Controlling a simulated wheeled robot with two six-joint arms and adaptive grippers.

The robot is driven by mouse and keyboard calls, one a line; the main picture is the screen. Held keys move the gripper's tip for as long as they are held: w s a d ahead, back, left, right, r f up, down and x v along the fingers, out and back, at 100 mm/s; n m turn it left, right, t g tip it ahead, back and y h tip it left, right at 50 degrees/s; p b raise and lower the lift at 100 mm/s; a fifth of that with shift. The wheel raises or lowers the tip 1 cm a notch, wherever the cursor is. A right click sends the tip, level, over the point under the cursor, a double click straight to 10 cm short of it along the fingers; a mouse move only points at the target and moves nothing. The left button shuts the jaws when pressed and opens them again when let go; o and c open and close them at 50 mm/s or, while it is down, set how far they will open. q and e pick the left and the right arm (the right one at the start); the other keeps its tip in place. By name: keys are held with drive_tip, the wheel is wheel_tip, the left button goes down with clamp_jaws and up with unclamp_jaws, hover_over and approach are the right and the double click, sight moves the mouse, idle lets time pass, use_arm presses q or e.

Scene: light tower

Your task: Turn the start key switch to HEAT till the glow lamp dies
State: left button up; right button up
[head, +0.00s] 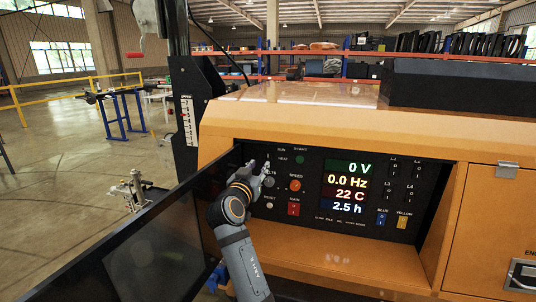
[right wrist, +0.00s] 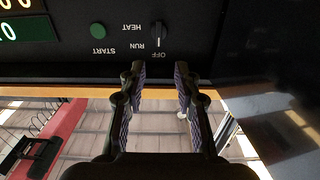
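The start key switch (right wrist: 158,32) is a small dark knob on the black control panel (head: 385,165). In the right wrist view, which shows the panel upside down, its pale mark points toward OFF, with RUN and HEAT beside it. My right gripper (head: 262,172) is at the panel's upper left and hides part of it in the head view. In the wrist view the right gripper (right wrist: 160,72) is open and empty, its two fingers apart and lined up with the switch, not around it. I cannot make out a glow lamp. My left gripper is out of view.
A green START button (right wrist: 97,30) sits beside the switch. The display (head: 346,187) reads 0 V, 0.0 Hz, 22 C and 2.5 h. A red MAIN switch (head: 293,208) is lower down. The open dark panel door (head: 160,255) stands left of my right arm.

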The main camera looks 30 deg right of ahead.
sight(268, 155)
drive_tip(key=p+x, duration=0.2)
drive_tip(key=x, duration=0.6)
drive_tip(key=shift+w+d, duration=0.15)
drive_tip(key=shift+d, duration=0.25)
drive_tip(key=shift+w+d, duration=0.3)
drive_tip(key=shift+f, duration=0.1)
drive_tip(key=shift+c, duration=0.3)
clamp_jaws()
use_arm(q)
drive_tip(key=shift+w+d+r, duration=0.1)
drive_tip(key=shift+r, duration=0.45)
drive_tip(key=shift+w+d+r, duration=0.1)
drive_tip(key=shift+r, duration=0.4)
